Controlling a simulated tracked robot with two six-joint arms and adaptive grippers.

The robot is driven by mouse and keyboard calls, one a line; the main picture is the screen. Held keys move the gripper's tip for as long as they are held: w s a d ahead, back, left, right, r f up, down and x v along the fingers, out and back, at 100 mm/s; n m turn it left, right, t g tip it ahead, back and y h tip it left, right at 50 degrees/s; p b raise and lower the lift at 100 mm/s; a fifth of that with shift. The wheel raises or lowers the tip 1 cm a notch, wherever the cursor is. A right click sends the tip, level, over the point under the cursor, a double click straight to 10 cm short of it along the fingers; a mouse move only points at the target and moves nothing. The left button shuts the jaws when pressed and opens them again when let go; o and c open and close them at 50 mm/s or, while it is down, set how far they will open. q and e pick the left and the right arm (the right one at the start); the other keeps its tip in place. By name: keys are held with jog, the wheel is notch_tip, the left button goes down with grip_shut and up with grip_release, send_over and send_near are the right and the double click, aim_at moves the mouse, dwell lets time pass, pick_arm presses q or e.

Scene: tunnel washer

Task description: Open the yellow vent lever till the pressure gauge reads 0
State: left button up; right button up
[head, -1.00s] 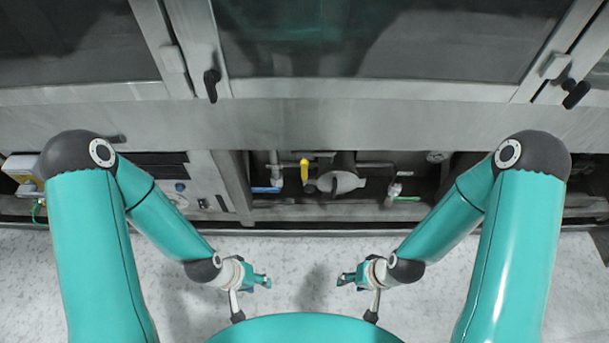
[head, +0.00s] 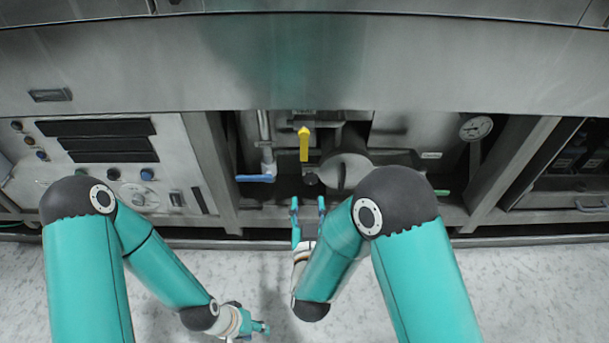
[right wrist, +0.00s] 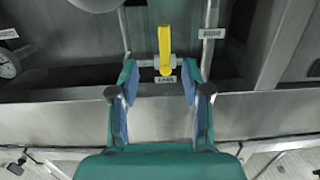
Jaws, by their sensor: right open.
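The yellow vent lever (head: 304,144) hangs straight down from its pipe inside the open bay. In the right wrist view the lever (right wrist: 164,48) points up the picture, with a small label by its pivot. My right gripper (head: 308,204) is open and empty, in front of the bay and below the lever. In the right wrist view its fingertips (right wrist: 160,72) are to either side of the lever's line, apart from it. The pressure gauge (head: 476,128) is at the bay's right; its reading is too small to tell. My left gripper (head: 262,327) is low over the floor, its jaws unclear.
A round grey body (head: 345,172) is close beside the yellow lever. A control panel (head: 120,165) stands left of the bay.

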aim_at(303, 156)
pick_arm(q)
notch_tip(303, 156, down, 5)
jog(key=b, duration=0.3)
jog(key=shift+b, duration=0.35)
pick_arm(e)
jog(key=shift+t, duration=0.6)
jog(key=w, duration=1.1)
jog(key=w+a, duration=0.1)
jog(key=w, duration=0.4)
jog(key=shift+w+r, duration=0.25)
grip_shut()
jog(key=shift+d, duration=0.2)
jog(key=shift+a, duration=0.2)
pick_arm(q)
jog(key=shift+d, duration=0.15)
